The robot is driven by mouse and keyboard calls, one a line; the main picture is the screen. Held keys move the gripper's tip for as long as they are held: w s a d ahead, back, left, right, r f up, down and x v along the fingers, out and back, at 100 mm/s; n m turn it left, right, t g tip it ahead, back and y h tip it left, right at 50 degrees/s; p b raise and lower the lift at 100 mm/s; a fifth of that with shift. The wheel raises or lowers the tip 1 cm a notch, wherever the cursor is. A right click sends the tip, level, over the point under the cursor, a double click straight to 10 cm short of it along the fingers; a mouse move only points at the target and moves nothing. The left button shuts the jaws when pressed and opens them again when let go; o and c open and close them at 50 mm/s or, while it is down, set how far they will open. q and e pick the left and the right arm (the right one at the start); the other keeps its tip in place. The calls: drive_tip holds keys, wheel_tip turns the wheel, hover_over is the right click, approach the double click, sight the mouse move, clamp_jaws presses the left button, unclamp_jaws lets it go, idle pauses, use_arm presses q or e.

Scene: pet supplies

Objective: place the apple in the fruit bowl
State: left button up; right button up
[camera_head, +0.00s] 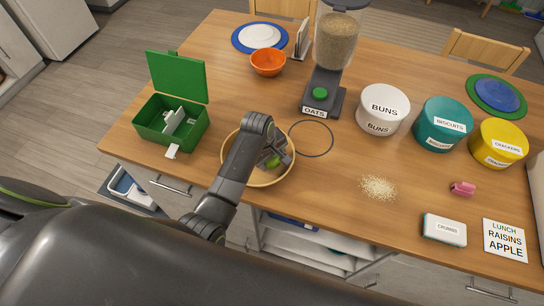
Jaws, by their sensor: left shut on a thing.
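The fruit bowl looks like a round, tan wooden-rimmed bowl (262,184) near the front edge of the table. My left gripper (275,158) reaches down over the bowl and is shut on the apple (273,162), a small green thing mostly hidden by the fingers. The apple appears within the bowl's rim in the picture; I cannot tell whether it touches the bowl's bottom. My arm covers the left and middle of the bowl. My right gripper is not in view.
An open green box (150,133) stands left of the bowl. Behind are an orange bowl (268,63) and an oats dispenser (321,100). Right are canisters labelled buns (384,104), biscuits (440,128) and crackers (497,146), spilled oats (378,188) and a note card (505,240).

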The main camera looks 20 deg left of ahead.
use_arm(q)
drive_tip(key=shift+f, duration=0.1)
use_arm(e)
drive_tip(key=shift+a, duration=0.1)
use_arm(q)
drive_tip(key=o, duration=0.7)
drive_tip(key=shift+d, duration=0.1)
drive_tip(key=o, duration=0.3)
drive_tip(key=shift+o, duration=0.2)
drive_tip(key=shift+r, duration=0.6)
drive_tip(key=b+v, duration=0.2)
drive_tip(key=v, duration=0.9)
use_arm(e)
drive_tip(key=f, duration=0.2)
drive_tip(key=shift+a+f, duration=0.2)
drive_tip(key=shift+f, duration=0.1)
